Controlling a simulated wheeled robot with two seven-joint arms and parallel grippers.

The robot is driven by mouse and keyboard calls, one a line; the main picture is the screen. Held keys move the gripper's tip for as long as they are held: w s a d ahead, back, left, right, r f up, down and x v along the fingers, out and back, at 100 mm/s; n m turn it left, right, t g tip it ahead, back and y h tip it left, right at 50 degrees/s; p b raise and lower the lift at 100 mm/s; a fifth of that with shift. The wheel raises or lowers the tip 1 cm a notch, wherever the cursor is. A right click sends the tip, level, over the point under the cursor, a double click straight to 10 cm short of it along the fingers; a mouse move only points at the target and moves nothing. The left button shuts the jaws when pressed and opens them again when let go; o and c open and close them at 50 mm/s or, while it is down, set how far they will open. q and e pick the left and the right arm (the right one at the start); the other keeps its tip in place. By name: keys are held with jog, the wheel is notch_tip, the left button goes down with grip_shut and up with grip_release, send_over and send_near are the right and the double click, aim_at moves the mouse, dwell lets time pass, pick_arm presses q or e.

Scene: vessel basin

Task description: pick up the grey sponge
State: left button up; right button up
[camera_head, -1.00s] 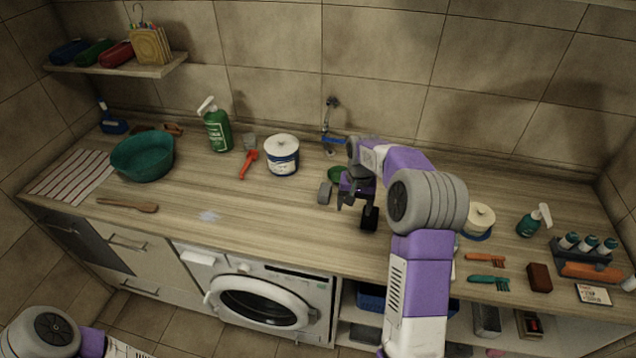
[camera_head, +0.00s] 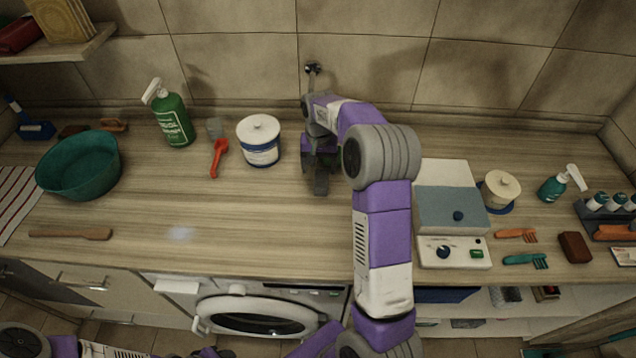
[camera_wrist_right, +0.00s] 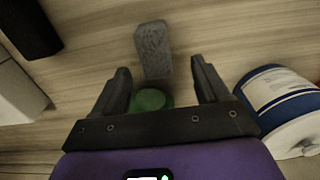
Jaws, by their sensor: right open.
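The grey sponge (camera_wrist_right: 153,50) lies on the wooden counter. In the right wrist view it sits just past the fingertips, roughly in line with the gap between them. In the head view the sponge (camera_head: 321,184) shows just in front of my right gripper (camera_head: 319,160), which partly covers that spot. My right gripper (camera_wrist_right: 158,70) is open and empty, with its two dark fingers apart. A green round item (camera_wrist_right: 150,98) shows between the fingers, near the gripper's base. My left gripper is not in view; only parts of my left arm show at the bottom left.
A blue-and-white lidded jar (camera_head: 260,142) stands left of my right gripper and close beside it in the right wrist view (camera_wrist_right: 280,95). A scale-like device (camera_head: 452,208) stands to the right. A black object (camera_wrist_right: 30,28) lies nearby. The counter's front middle is clear.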

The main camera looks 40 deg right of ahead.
aim_at(321, 177)
jog(key=f, duration=0.5)
jog(key=shift+s+d+f+b, duration=0.15)
jog(key=shift+s+f+b, duration=0.15)
jog(key=shift+s+f, duration=0.1)
jog(key=c, duration=1)
